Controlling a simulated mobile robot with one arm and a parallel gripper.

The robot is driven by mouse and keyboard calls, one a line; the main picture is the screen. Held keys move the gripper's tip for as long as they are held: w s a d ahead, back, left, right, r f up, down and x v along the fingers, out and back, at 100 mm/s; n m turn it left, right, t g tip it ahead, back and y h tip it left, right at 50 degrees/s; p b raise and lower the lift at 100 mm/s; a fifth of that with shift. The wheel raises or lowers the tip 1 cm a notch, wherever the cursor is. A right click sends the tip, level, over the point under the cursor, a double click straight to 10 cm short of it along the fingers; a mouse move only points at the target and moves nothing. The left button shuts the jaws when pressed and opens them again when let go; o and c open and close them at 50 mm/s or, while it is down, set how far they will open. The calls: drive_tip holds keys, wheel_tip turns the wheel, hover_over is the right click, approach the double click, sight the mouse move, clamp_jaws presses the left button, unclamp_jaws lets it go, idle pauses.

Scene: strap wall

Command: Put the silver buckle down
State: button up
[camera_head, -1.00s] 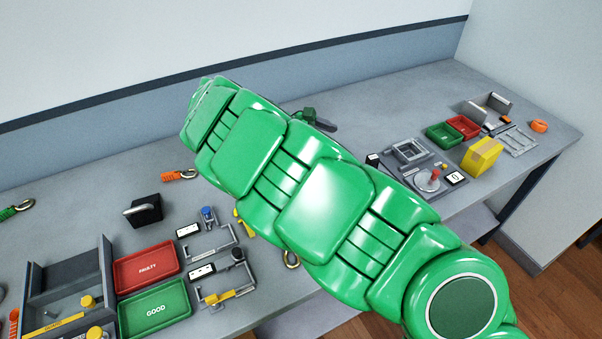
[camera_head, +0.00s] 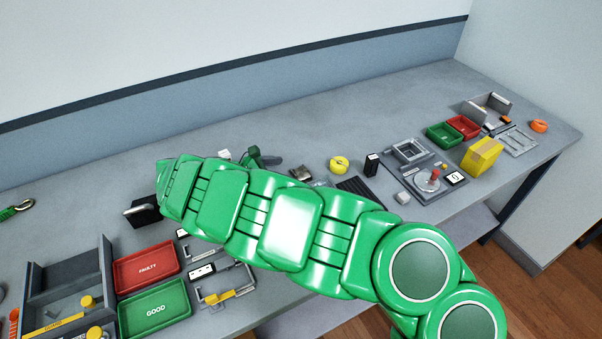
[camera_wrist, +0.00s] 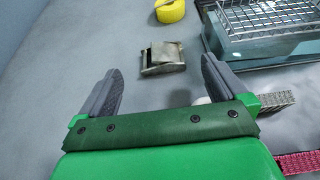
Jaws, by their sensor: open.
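The silver buckle (camera_wrist: 163,58) lies on the grey bench in the wrist view, ahead of my gripper (camera_wrist: 160,72). The two dark fingers are wide apart with nothing held between them. The buckle lies in line with the gap, apart from both fingers. In the head view my gripper (camera_head: 268,161) shows small beyond my green arm, pointing right. A small metallic piece (camera_head: 300,173) just right of it appears to be the buckle.
A yellow roll (camera_wrist: 170,10) lies beyond the buckle. A wire basket (camera_wrist: 265,18) on a blue-grey base stands to the right. Grey webbing (camera_wrist: 276,98) and a red strap (camera_wrist: 300,162) lie near the right finger. Bare bench lies left of the buckle.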

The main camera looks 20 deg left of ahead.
sight(298, 172)
drive_tip(key=shift+x, duration=2.65)
drive_tip(key=shift+s, duration=0.1)
drive_tip(key=shift+c, duration=0.3)
drive_tip(key=c, duration=1.1)
